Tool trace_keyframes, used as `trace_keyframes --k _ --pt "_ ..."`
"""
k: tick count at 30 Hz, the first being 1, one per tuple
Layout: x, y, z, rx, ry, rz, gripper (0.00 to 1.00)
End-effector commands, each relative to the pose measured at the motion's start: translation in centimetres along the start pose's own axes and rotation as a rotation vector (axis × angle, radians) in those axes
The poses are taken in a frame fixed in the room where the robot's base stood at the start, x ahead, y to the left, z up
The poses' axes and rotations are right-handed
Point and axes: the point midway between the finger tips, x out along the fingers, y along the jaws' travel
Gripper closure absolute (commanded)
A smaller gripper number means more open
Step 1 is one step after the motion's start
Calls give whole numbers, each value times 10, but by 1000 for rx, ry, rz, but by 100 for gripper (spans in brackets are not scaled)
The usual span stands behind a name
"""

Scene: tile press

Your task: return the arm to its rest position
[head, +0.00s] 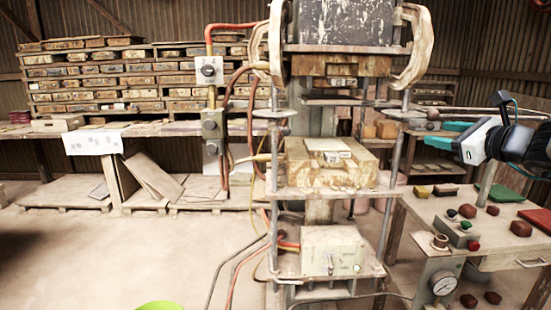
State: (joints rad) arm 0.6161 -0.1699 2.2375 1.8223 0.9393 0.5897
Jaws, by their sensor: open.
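My gripper (436,134) is at the right side of the head view, above the side workbench (402,208). Its two teal fingers point left and stand apart, with nothing seen between them. The white and black wrist behind them runs to the right edge of the picture, where the rest of my arm is cut off. The tile press (330,150) stands left of the gripper, with its upper block raised above a lower mould block. The gripper looks clear of the press posts, though the depth between them is hard to judge.
The bench holds a control box (456,233) with buttons, several dark red lumps, a green plate (507,194) and a red plate (537,219). A pressure gauge (444,284) is on its front. Hoses hang left of the press. Stacked mould shelves (95,80) line the back.

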Motion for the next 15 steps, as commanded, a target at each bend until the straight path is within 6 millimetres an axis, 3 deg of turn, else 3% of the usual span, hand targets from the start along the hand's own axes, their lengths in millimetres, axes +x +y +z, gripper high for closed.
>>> trace_keyframes --k 5,8,12,15 --pt "-21 101 -16 -427 68 375 49" --pt "-46 162 -25 -686 70 624 49" --pt "-99 230 -43 -1043 41 981 49" --pt "-142 261 -58 -1291 10 1229 49"
